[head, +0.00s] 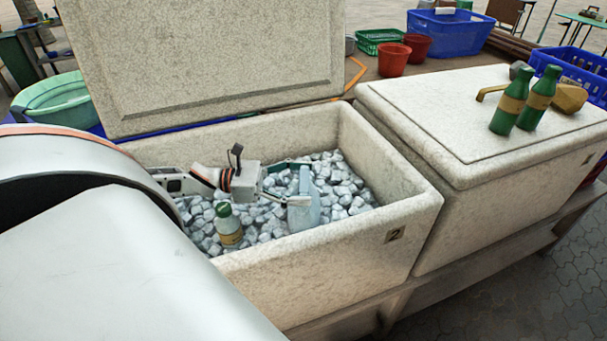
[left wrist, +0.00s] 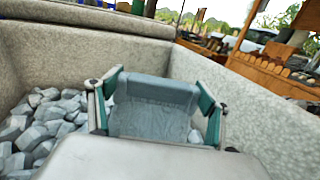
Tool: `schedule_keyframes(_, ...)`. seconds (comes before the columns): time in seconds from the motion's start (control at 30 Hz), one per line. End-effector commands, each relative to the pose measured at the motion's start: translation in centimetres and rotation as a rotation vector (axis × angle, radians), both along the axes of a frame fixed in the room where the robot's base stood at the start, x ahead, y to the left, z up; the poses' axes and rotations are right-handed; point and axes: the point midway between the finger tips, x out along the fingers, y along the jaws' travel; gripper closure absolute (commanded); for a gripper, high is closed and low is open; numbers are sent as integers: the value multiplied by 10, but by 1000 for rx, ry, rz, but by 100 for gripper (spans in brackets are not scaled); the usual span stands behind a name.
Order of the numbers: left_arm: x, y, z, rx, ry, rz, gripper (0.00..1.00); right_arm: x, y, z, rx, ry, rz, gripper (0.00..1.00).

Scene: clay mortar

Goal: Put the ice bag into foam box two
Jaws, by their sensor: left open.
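The ice bag (head: 305,212) is pale blue and stands upright on the ice inside foam box two (head: 330,262), the open speckled box marked 2. My left gripper (head: 292,182) is inside the box, low over the ice. It is open, with its fingers on either side of the bag. In the left wrist view the bag (left wrist: 155,108) looks grey-blue and fills most of the gap between the green-padded fingers (left wrist: 160,98). Whether the fingers touch it I cannot tell. My right gripper is in neither view.
Grey ice chunks (head: 345,185) fill the box floor, and a green bottle (head: 230,228) stands in them near the front wall. The raised lid (head: 205,60) is behind. A closed foam box (head: 480,130) at the right has two green bottles (head: 522,100) on its lid.

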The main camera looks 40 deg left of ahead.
Motion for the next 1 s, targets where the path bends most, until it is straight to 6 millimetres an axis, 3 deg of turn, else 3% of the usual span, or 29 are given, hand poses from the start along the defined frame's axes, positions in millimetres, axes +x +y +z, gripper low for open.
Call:
schedule_keyframes(0.5,-41,49,-1,1,2,3,22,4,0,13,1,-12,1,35)
schedule_keyframes(1.0,-48,57,0,0,0,1,22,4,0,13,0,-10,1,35)
